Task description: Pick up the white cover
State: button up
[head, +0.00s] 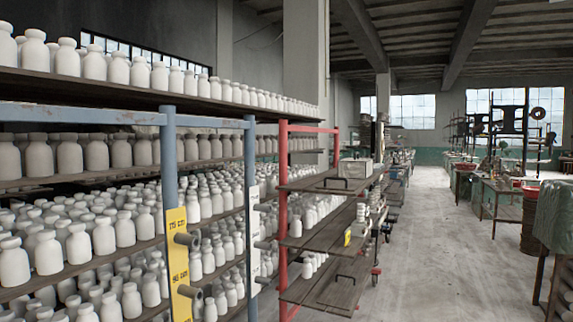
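I cannot pick out a white cover for certain in the head view. Many white bottle-shaped pieces (78,241) stand in rows on the shelves at the left, and they look capped or narrow-necked. Some small pale pieces (363,211) sit on a middle shelf of the red-framed rack, too small to identify. My gripper is not in view, so I cannot see whether it holds anything.
A blue-grey rack (168,150) fills the left. A red-framed rack (283,210) with dark boards and a pale crate (356,167) stands at the centre. Worktables (500,198) and a grey-green draped object (556,212) are at the right. The concrete aisle (430,250) between is clear.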

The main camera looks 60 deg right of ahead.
aim_at(357, 168)
jog(key=z, duration=0.5)
jog(key=k, duration=0.6)
jog(key=z, duration=1.15)
jog(key=i, duration=0.75)
jog(key=z, duration=1.45)
jog(key=i, duration=1.45)
jog(key=z, duration=0.45)
jog(key=i, duration=1.6)
jog(key=u, duration=0.45)
jog(key=i, duration=1.4)
jog(key=u, duration=0.85)
